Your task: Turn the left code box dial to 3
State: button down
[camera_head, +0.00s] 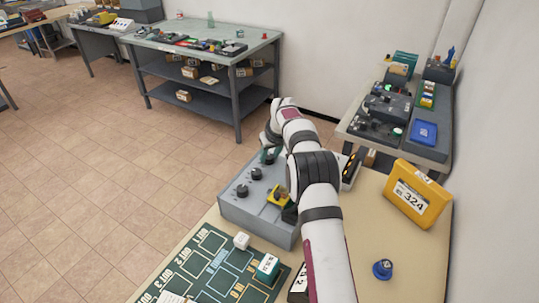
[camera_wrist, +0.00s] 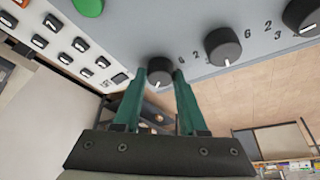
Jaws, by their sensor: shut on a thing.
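The grey code box (camera_head: 262,222) stands on the table, with a row of black dials on top. In the head view the near dial (camera_head: 242,190) and middle dial (camera_head: 256,173) show; my gripper (camera_head: 269,155) is at the far end of the row and hides what it holds. In the wrist view the green fingers of my gripper (camera_wrist: 161,82) are shut on the sides of the picture's leftmost black dial (camera_wrist: 159,65). Its white mark points roughly down in the picture. The middle dial (camera_wrist: 223,47) and another dial (camera_wrist: 301,16) are free to the right. Printed digits sit between dials, partly hidden.
A keypad panel (camera_wrist: 62,42) and a green button (camera_wrist: 88,6) lie close left of the fingers in the wrist view. A yellow part (camera_head: 278,195) sits on the box. A yellow 324 case (camera_head: 418,194) and a blue knob (camera_head: 382,269) stand right of my arm.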

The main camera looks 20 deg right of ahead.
jog(key=shift+n+y, duration=0.3)
jog(key=shift+n, duration=0.5)
jog(key=shift+c, duration=2.3)
grip_release()
jog(key=v, duration=1.5)
jog(key=shift+d+r, duration=0.2)
jog(key=shift+r, duration=0.2)
jog(key=shift+s, duration=0.1)
